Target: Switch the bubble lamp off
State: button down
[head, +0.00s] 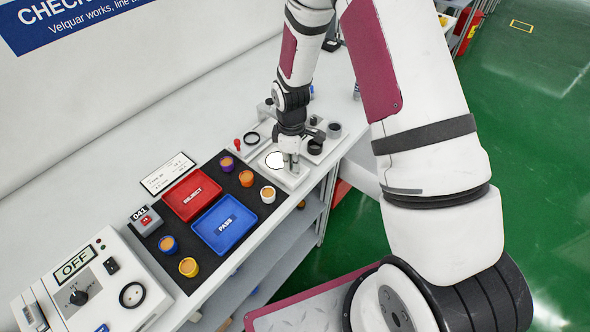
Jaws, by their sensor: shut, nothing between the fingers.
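My gripper (292,171) is shut and empty, pointing down at the right side of this unit. Its fingers cover part of the unit, and I cannot tell whether they touch it. No switch on the lamp can be made out.
A dark mat holds a red REJECT tray (191,195), a blue PASS tray (224,226) and several small filled cups. A control box (92,290) with an OFF sign and a black knob stands at lower left. Small dark round items (315,146) lie close behind my gripper.

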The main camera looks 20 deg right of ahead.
jog(key=shift+r+p, duration=0.95)
jog(key=shift+r, duration=2.5)
